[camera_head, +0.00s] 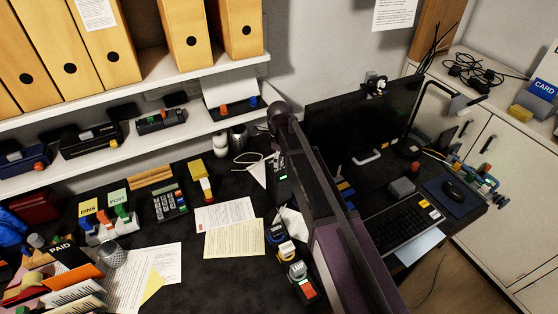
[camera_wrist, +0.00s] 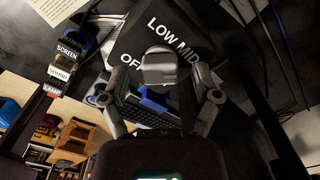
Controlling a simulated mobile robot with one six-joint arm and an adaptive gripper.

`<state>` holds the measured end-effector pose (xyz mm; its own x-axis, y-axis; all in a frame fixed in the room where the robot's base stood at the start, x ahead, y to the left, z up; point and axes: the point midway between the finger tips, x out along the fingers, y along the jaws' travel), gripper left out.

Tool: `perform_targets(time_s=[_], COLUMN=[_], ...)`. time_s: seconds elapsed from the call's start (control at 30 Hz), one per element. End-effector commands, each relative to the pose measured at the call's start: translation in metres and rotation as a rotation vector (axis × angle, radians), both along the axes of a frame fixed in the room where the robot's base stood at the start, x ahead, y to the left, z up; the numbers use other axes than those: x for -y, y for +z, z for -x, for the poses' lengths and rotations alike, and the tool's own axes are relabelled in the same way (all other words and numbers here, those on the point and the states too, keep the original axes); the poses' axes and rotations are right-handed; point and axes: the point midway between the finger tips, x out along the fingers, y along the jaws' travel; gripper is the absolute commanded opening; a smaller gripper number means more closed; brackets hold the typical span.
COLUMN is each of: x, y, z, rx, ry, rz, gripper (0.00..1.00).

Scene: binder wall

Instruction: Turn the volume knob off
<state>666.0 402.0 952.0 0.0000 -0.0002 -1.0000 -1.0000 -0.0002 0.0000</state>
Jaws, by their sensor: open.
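In the wrist view, a pale grey knob (camera_wrist: 159,70) sits on a dark panel (camera_wrist: 186,30) with white lettering. "LOW" and "MID" read clearly; a third word starting "OF" is partly covered by the knob. I cannot tell which mark the knob points to. My gripper (camera_wrist: 157,76) is open, with one finger on each side of the knob. Whether the fingers touch it is unclear. In the head view, my dark arm crosses the middle of the desk and hides the gripper and knob.
Tagged pieces reading SCREEN, SOUND and LAMP (camera_wrist: 55,92) lie to the left in the wrist view. In the head view, a keyboard (camera_head: 402,224) and monitor (camera_head: 352,120) stand right of my arm. Papers (camera_head: 234,238) and a calculator (camera_head: 170,205) lie left; a shelf (camera_head: 190,130) runs behind.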

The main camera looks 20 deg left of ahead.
Motion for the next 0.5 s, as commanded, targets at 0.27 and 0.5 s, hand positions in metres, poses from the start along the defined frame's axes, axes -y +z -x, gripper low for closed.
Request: perform_targets(time_s=[0.27, 0.5], x=[0.0003, 0.0005], y=[-0.0007, -0.0007], z=[-0.0002, -0.0003], rx=[0.000, 0.000], ry=[0.000, -0.001], rz=[0.000, 0.000], gripper=[0.80, 0.29])
